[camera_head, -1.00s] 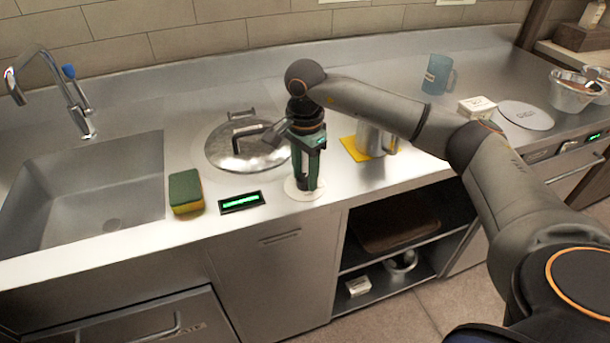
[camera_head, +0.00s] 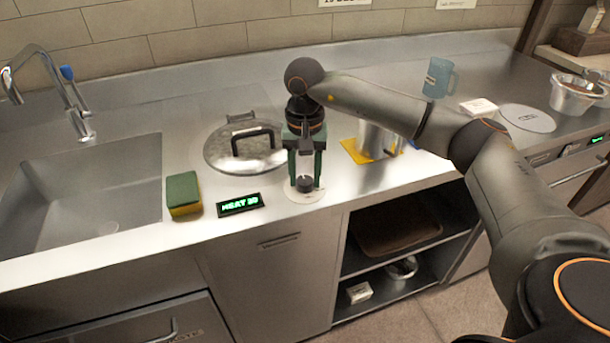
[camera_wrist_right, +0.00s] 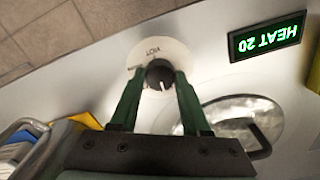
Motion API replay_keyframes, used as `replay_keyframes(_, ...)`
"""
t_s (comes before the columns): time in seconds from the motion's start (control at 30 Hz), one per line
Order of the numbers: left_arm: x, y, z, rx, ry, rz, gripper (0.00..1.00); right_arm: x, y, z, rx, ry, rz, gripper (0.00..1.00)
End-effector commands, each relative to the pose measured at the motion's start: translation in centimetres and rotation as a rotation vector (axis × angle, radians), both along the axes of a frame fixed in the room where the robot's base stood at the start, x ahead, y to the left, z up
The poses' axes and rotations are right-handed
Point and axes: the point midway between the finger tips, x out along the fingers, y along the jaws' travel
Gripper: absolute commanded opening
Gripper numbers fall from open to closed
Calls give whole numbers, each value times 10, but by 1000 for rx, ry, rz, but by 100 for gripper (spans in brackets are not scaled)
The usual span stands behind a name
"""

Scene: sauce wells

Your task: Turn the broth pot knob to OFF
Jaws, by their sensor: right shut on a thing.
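The broth pot knob (camera_head: 304,184) is a small dark round knob on a pale disc (camera_head: 296,196) at the counter's front edge. In the right wrist view the knob (camera_wrist_right: 159,72) sits between my green fingertips, with lettering on the disc beside it. My right gripper (camera_head: 305,178) points straight down and is shut on the knob. The display (camera_head: 239,205) left of the knob glows green; in the right wrist view the display (camera_wrist_right: 267,37) reads HEAT 20, upside down. The lidded pot (camera_head: 222,158) is set in the counter behind. My left gripper is not in view.
A green and yellow sponge (camera_head: 183,194) lies by the sink (camera_head: 100,190). A metal jug (camera_head: 372,140) on a yellow cloth (camera_head: 352,151) stands close right of my gripper. A blue mug (camera_head: 438,77) and a white box (camera_head: 479,106) are farther right.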

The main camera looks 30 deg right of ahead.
Motion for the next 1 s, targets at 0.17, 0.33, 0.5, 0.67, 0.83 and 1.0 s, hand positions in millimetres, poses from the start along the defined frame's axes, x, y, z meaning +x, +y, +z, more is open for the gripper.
replay_keyframes(0.17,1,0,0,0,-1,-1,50,0,0,1,2,-3,41,0)
replay_keyframes(0.33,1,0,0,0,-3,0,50,0,0,1,2,-3,54,0)
replay_keyframes(0.5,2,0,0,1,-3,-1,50,0,0,1,1,-2,55,0)
replay_keyframes(0.67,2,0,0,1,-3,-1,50,0,0,1,1,-2,55,48)
replay_keyframes(0.83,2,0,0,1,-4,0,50,0,0,1,0,-1,54,67)
replay_keyframes(1.0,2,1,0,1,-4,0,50,0,0,0,1,-1,53,77)
